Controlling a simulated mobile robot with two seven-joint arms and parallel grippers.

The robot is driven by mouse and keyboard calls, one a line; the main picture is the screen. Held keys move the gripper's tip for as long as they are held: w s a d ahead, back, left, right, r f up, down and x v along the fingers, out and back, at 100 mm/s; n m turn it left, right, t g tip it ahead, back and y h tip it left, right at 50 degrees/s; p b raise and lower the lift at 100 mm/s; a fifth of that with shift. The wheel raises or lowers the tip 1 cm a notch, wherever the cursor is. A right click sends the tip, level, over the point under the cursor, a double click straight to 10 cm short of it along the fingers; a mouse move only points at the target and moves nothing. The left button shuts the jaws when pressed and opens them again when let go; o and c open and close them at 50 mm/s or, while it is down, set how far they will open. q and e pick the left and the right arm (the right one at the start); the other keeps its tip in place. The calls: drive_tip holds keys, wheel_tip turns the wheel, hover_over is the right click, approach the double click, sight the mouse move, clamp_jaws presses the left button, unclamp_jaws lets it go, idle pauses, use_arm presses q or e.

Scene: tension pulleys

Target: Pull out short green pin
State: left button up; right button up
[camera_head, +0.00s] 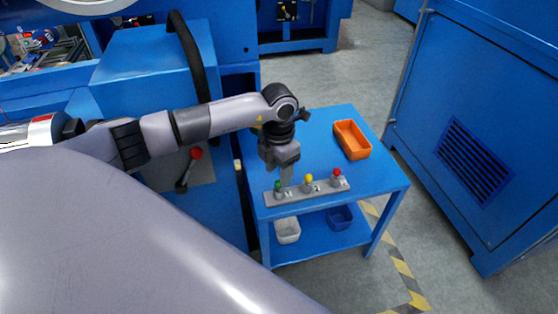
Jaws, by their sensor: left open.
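The short green pin (278,186) stands upright at the left end of a grey block (325,189) on the blue table. My left arm reaches in from the left, and its gripper (286,184) points down right at the green pin. The left gripper is open; its fingers are small here, and I cannot tell whether they are around the pin or just beside it. A yellow-topped pin (309,179) and a red-topped pin (337,173) stand in the same block to the right. My right gripper is out of view.
An orange tray (352,140) sits at the back right of the blue table (385,172). The lower shelf holds a white bin (287,230) and a blue bin (340,217). Blue machines (490,120) stand to the right and left. Table top right of the block is clear.

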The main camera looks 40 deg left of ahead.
use_arm(q)
drive_tip(key=shift+f, duration=1.35)
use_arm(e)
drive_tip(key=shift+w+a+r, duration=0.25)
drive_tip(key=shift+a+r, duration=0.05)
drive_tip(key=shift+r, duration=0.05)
use_arm(q)
clamp_jaws()
drive_tip(key=shift+r, duration=0.1)
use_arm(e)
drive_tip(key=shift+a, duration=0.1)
use_arm(q)
drive_tip(key=shift+r+p, duration=1.35)
drive_tip(key=shift+r, duration=0.45)
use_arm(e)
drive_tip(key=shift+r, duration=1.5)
use_arm(q)
drive_tip(key=shift+r+p, duration=0.4)
drive_tip(key=shift+r, duration=0.05)
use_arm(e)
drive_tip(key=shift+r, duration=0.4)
use_arm(q)
wheel_tip(320, 180, up, 4)
drive_tip(key=p, duration=0.3)
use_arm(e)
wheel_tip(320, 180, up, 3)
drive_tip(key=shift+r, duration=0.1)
